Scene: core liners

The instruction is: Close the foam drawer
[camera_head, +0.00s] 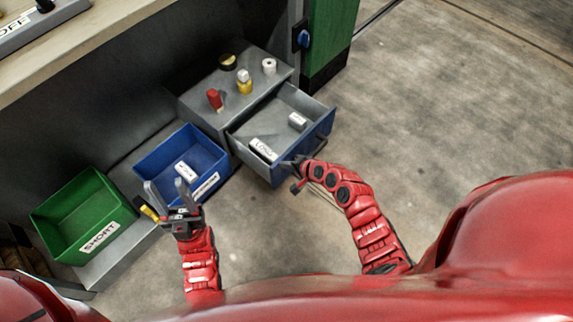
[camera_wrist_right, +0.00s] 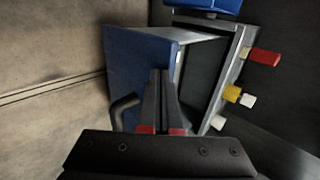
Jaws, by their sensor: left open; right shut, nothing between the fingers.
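The drawer with a blue front (camera_head: 305,153) is pulled out of a grey cabinet (camera_head: 205,95). A white block labelled LONG (camera_head: 263,150) and a smaller whitish piece (camera_head: 297,121) lie inside it. My right gripper (camera_head: 292,163) is shut and empty at the drawer's front. In the right wrist view its fingers (camera_wrist_right: 160,85) overlap the blue front (camera_wrist_right: 138,65), beside a dark curved handle (camera_wrist_right: 122,110); I cannot tell whether they touch. My left gripper (camera_head: 168,186) is open and empty, in front of the blue bin.
A blue bin (camera_head: 155,160) and a green bin labelled SHORT (camera_head: 78,207) stand left of the drawer. Red (camera_head: 214,99), yellow-white (camera_head: 244,84), white (camera_head: 269,66) and dark (camera_head: 228,62) items stand on the cabinet top. The floor on the right is clear.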

